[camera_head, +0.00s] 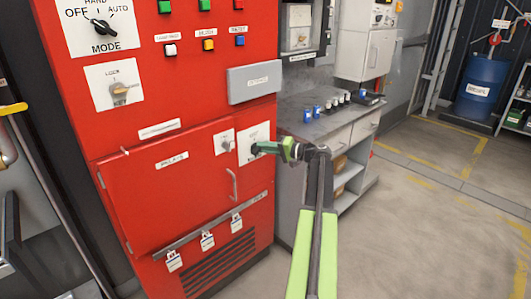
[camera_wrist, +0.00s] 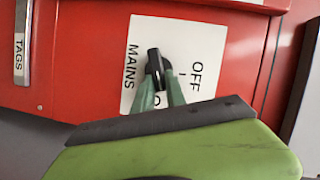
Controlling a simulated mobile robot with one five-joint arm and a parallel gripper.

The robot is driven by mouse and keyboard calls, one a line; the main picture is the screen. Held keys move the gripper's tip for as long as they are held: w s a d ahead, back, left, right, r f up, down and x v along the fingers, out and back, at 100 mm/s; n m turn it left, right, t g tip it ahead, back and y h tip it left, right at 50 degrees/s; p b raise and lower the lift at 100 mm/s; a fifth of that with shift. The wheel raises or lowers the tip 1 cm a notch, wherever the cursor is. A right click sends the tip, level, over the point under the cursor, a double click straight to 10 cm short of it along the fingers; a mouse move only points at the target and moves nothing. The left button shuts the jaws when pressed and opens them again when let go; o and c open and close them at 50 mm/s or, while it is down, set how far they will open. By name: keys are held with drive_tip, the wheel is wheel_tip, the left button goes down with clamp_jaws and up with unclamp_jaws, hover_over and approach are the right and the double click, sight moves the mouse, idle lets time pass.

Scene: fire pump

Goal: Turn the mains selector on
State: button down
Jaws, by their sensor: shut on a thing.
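The mains selector is a black knob (camera_wrist: 154,65) on a white plate (camera_wrist: 140,40) marked MAINS and OFF in the wrist view. The plate also shows on the red cabinet (camera_head: 190,95) in the head view, where my gripper (camera_head: 258,149) covers most of the knob. In the wrist view my green fingers (camera_wrist: 160,92) are shut on the knob from both sides. The knob's black end sticks out beyond the fingertips. The marking opposite OFF is partly hidden by my fingers.
A smaller knob plate (camera_head: 223,142) is just left of the mains plate. A cabinet door handle (camera_head: 233,184) and hanging tags (camera_head: 207,240) are below. A grey box (camera_head: 254,80) juts out above. A workbench (camera_head: 330,120) stands to the right, with open floor beyond.

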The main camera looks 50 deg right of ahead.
drive_tip(key=m+b, duration=0.1)
drive_tip(key=f+m+t+y+b, duration=0.1)
drive_tip(key=m+b, duration=0.1)
drive_tip(key=shift+w+a, duration=0.1)
drive_tip(key=shift+r, duration=0.1)
idle(0.4)
drive_tip(key=c, duration=1.4)
unclamp_jaws()
drive_tip(key=shift+o, duration=0.2)
drive_tip(key=v, duration=1.7)
drive_tip(key=shift+s+f, duration=0.25)
drive_tip(key=shift+f, duration=0.05)
